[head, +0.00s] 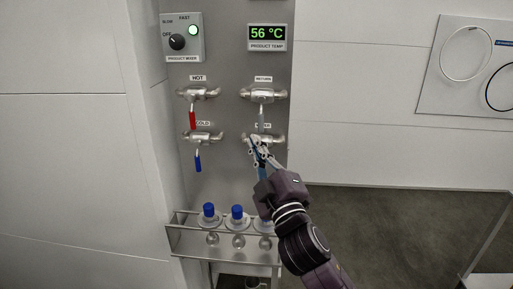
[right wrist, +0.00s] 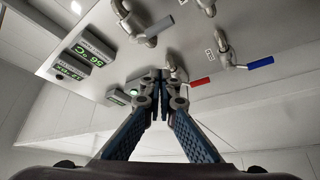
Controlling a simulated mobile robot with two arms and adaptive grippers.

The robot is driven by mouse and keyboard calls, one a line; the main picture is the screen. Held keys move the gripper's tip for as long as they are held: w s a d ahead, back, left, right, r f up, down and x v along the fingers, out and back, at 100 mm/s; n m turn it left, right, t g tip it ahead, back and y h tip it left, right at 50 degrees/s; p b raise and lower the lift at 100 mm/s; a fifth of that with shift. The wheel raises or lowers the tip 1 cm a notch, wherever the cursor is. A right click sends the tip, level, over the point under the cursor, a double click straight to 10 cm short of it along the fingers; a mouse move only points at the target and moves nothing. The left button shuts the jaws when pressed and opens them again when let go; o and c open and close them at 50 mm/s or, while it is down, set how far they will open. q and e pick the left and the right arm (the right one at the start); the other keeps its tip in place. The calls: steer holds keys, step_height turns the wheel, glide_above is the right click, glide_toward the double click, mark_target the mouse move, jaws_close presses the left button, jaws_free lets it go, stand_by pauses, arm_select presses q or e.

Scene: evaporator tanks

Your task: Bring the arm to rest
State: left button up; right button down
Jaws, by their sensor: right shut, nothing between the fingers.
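My right gripper (head: 257,147) is shut and empty. In the head view it is in front of the lower right valve (head: 274,138), whose handle and label are partly hidden; I cannot tell whether they touch. My dark arm reaches up to it from the lower right. In the right wrist view the blue-padded fingers (right wrist: 160,78) meet at their tips, with the steel panel (right wrist: 110,40) beyond. My left gripper is in neither view.
The hot valve's red handle (head: 193,120) and the cold valve's blue handle (head: 198,164) hang down. The return valve (head: 264,95) is above my gripper. Blue-capped bottles (head: 237,213) stand in a metal rack (head: 185,240) below. Floor to the right (head: 390,225) is clear.

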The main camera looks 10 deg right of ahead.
steer(key=shift+a, duration=0.1)
steer(key=s+d+f+m+g+h, duration=0.1)
steer(key=s+d+f+m+g, duration=0.2)
steer(key=f, duration=0.6)
steer(key=s+d+f+m+g+h, duration=0.1)
steer(key=s+f+m+g, duration=0.15)
steer(key=s+f, duration=0.45)
steer(key=s+d+f+m+g+h, duration=0.1)
steer(key=s+d+f+m+g, duration=0.15)
steer(key=f, duration=0.85)
steer(key=s+f+m+g, duration=0.1)
steer(key=s+f+g, duration=0.4)
steer(key=s+f, duration=0.5)
steer(key=s+f+m+g, duration=0.2)
steer(key=s+f+g, duration=0.3)
steer(key=s, duration=1)
step_height(320, 180, down, 27)
steer(key=s+g, duration=0.1)
steer(key=s, duration=0.1)
steer(key=s+d+f, duration=0.2)
steer(key=s+f, duration=0.6)
steer(key=s+d+f+g+b, duration=0.1)
steer(key=s+d+f, duration=0.1)
steer(key=s+f, duration=0.6)
steer(key=shift+s+f+n, duration=0.25)
steer(key=shift+n, duration=0.05)
